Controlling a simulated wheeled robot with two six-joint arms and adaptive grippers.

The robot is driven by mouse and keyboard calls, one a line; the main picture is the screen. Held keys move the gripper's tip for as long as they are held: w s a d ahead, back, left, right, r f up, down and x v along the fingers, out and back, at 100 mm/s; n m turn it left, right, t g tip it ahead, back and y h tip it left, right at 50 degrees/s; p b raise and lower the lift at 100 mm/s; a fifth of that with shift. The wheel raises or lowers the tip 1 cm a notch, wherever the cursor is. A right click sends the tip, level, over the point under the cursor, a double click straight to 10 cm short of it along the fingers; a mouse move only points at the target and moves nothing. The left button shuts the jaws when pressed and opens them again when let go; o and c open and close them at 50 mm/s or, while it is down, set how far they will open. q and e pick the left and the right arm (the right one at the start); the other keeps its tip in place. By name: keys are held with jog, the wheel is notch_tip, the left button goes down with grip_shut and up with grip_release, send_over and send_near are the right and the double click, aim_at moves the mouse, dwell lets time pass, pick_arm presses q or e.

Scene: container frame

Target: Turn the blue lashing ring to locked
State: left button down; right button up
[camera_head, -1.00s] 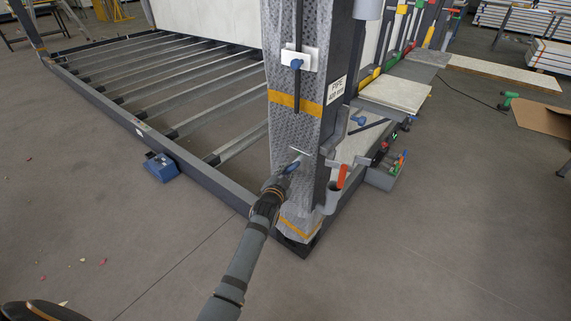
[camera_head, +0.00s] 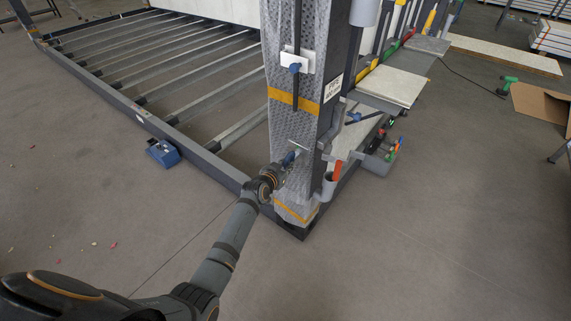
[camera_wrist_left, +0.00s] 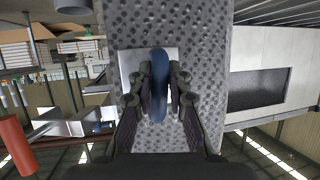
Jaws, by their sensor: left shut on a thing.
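The blue lashing ring (camera_wrist_left: 160,85) stands out from a light metal plate (camera_wrist_left: 129,64) on the padded corner post. In the left wrist view it stands upright between the two fingers of my left gripper (camera_wrist_left: 160,100), which is shut on it. In the head view the left gripper (camera_head: 286,161) is at the lower part of the post (camera_head: 290,125), and the ring (camera_head: 290,157) is mostly hidden by the fingers. I cannot read any locked mark. My right gripper is not in view.
Higher on the post is a white plate with a blue knob (camera_head: 294,68) and a dark vertical bar. A grey holder with an orange-red handle (camera_head: 337,171) is just right of the gripper.

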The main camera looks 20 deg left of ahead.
pick_arm(q)
jog(key=shift+f, duration=0.1)
dwell(0.5)
jog(key=c, duration=1.3)
grip_release()
jog(key=shift+d, duration=0.1)
jog(key=shift+s, duration=0.2)
jog(key=v, duration=1.1)
jog(key=shift+s+a+r, duration=0.2)
jog(key=shift+s+r, duration=0.05)
